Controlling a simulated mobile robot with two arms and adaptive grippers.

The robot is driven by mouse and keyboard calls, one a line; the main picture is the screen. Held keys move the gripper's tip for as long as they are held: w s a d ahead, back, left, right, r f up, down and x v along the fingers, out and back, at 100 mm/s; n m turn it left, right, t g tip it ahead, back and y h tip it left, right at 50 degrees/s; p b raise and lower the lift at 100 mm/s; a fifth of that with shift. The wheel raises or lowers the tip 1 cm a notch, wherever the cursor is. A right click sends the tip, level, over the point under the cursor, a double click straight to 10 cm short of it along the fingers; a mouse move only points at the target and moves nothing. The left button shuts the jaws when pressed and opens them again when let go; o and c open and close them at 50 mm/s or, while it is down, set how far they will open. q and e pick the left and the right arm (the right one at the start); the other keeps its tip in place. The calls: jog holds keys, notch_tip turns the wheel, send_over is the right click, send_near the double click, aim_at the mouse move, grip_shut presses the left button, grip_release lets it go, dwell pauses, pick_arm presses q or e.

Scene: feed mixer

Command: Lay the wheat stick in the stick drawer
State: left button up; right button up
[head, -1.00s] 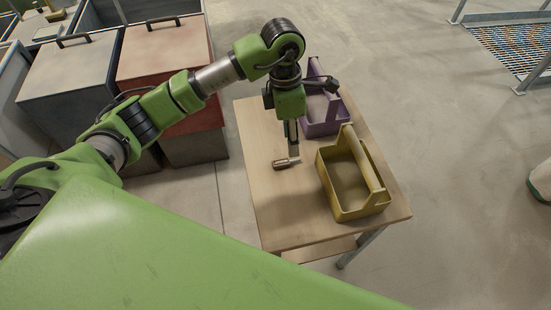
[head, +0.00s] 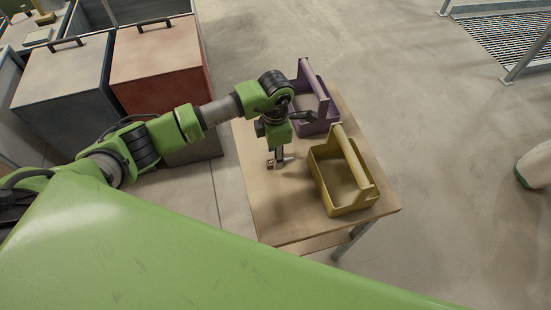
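A wooden table (head: 285,218) stands in the middle of the head view. A small brownish item with a pale metallic end (head: 271,164), possibly the wheat stick, lies on its left part. My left gripper (head: 279,161) points down right at this item, its fingertips low over the tabletop. The fingers are small and overlap the item, so I cannot tell whether they are closed on it. A light wooden board (head: 308,245) shows under the front edge; I cannot tell whether it is a drawer. My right gripper is out of view.
A yellow handled tote (head: 349,209) stands on the table's right, close to my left gripper. A purple handled tote (head: 318,127) stands behind it. Grey (head: 60,90) and red (head: 155,75) lidded bins stand left of the table.

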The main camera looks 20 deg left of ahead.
pick_arm(q)
jog(key=shift+f, duration=1.25)
jog(key=c, duration=1)
grip_shut()
jog(key=shift+r, duration=0.15)
